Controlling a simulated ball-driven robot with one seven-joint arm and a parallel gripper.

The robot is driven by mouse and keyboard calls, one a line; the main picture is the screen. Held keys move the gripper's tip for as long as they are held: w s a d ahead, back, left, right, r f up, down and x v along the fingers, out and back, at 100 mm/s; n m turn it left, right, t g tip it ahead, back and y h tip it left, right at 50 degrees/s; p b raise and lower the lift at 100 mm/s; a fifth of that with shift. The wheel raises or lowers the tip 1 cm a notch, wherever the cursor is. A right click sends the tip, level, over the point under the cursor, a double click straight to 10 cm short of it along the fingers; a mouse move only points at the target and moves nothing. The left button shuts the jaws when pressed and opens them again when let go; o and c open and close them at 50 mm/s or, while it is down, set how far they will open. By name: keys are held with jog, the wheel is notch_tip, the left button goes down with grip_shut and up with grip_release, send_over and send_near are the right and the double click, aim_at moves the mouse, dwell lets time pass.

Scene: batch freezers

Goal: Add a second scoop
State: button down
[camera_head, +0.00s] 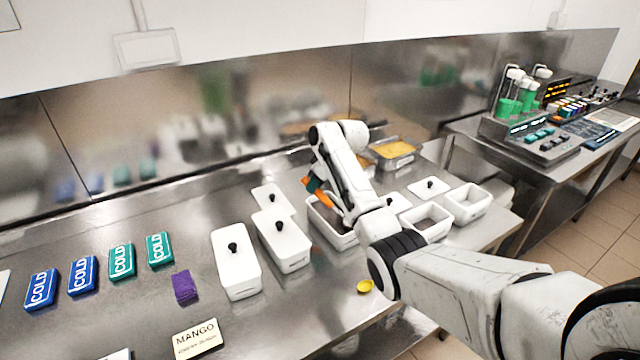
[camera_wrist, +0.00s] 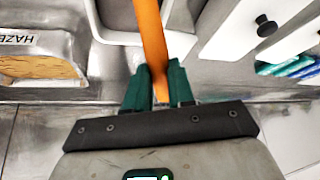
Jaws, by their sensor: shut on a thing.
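My gripper (camera_wrist: 158,84), with green fingers, is shut on an orange handle (camera_wrist: 151,35) of a tool. In the head view my gripper (camera_head: 313,183) is over an open white tub (camera_head: 346,243) in the middle of the counter. The orange tool (camera_head: 327,196) slants down toward that tub. Its working end is hidden by my arm and the tub's wall, so I cannot tell whether it carries anything. In the wrist view a white tub (camera_wrist: 118,37) lies at the top, beside the handle.
Lidded white tubs (camera_head: 238,268) stand left of the open tub. More open tubs (camera_head: 467,207) stand right. A metal pan (camera_head: 396,161) with orange contents is behind. COLD packs (camera_head: 122,262) and a MANGO card (camera_head: 197,338) lie left.

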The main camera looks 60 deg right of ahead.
aim_at(305, 176)
jog(key=shift+w+d+r+p, duration=0.1)
jog(key=shift+w+r+p, duration=0.25)
jog(key=shift+r, duration=0.3)
jog(key=shift+w+a+r+p, duration=0.15)
jog(key=shift+r+p, duration=0.3)
jog(key=shift+r, duration=0.25)
jog(key=shift+w+d+r+p, duration=0.15)
jog(key=shift+w+r+p, duration=0.2)
jog(key=shift+r, duration=0.3)
jog(key=shift+w+d+f+g+b, duration=0.1)
jog(key=shift+w+f+g+b, duration=0.2)
jog(key=shift+w+g+b, duration=0.75)
jog(key=b, duration=0.2)
jog(key=shift+w+g+b, duration=0.2)
jog(key=shift+g+b, duration=0.15)
jog(key=shift+b, duration=0.05)
jog(key=shift+w+f+b, duration=0.15)
jog(key=shift+w+b, duration=0.15)
jog(key=shift+b, duration=0.5)
jog(key=shift+w+d+b, duration=0.1)
jog(key=shift+w+b, duration=0.05)
jog(key=shift+b, duration=0.4)
jog(key=g+b, duration=0.1)
jog(key=b, duration=0.2)
jog(key=shift+w+y+b, duration=0.25)
jog(key=shift+y+b, duration=0.05)
jog(key=shift+s+b, duration=0.1)
jog(key=shift+b, duration=1.2)
